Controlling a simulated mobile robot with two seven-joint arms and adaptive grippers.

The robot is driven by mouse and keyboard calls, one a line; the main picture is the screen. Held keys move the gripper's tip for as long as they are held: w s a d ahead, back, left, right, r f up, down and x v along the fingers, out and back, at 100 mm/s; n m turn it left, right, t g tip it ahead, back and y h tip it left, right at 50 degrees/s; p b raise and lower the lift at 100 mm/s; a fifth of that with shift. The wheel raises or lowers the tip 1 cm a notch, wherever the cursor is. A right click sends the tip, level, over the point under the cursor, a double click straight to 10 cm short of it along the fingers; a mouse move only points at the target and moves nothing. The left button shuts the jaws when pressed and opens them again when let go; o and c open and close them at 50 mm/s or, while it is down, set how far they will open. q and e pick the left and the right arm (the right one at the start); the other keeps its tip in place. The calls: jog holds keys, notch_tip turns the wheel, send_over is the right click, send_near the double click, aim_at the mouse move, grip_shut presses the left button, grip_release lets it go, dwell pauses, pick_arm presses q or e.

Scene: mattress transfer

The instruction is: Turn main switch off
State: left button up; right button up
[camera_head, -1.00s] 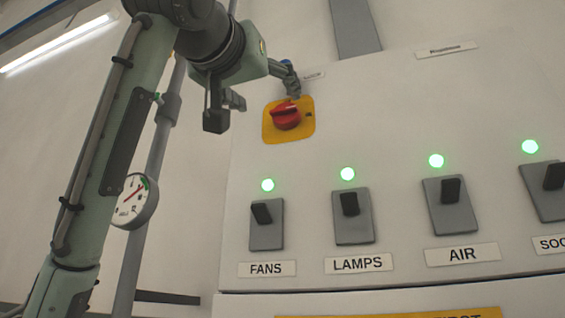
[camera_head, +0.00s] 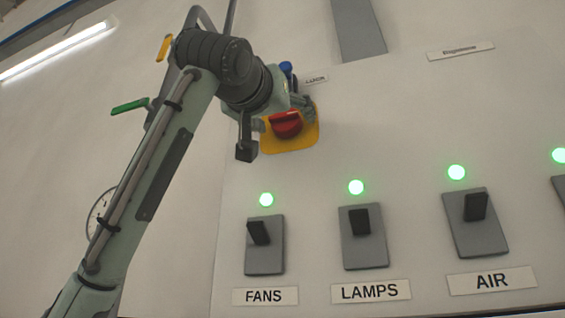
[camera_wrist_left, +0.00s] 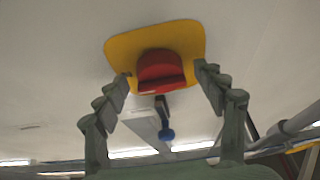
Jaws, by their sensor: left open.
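The main switch is a red rotary knob (camera_head: 286,124) on a yellow plate (camera_head: 304,143), on the upper left of the pale panel. In the left wrist view the red knob (camera_wrist_left: 160,70) sits on its yellow plate (camera_wrist_left: 185,38). My left gripper (camera_head: 270,118) is at the knob in the head view, partly over the plate. In the wrist view its fingers (camera_wrist_left: 163,82) are spread, one on each side of the knob, with gaps showing. I cannot tell whether either finger touches it. My right gripper is not in view.
Below are black toggle switches labelled FANS (camera_head: 259,232), LAMPS (camera_head: 360,221) and AIR (camera_head: 475,206), each under a lit green lamp. A round gauge (camera_head: 97,212) and pipes with a green handle (camera_head: 130,106) and a yellow handle (camera_head: 165,47) are behind my left arm.

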pick_arm(q)
jog(key=c, duration=1.2)
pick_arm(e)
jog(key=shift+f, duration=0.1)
pick_arm(q)
jog(key=shift+o, duration=0.2)
jog(key=n, duration=0.1)
jog(key=n+y+b, duration=0.1)
jog(key=n, duration=0.1)
jog(key=n+y, duration=0.1)
jog(key=shift+d+n+t, duration=0.25)
jog(key=shift+n+t, duration=0.05)
jog(key=shift+n+y, duration=0.5)
jog(key=shift+y, duration=0.1)
jog(key=n+y, duration=0.1)
jog(key=n, duration=0.1)
jog(key=shift+d+n, duration=0.1)
jog(key=shift+n, duration=0.3)
jog(key=shift+r+n+y, duration=0.1)
jog(key=shift+n+y, duration=0.4)
jog(key=shift+n, duration=0.2)
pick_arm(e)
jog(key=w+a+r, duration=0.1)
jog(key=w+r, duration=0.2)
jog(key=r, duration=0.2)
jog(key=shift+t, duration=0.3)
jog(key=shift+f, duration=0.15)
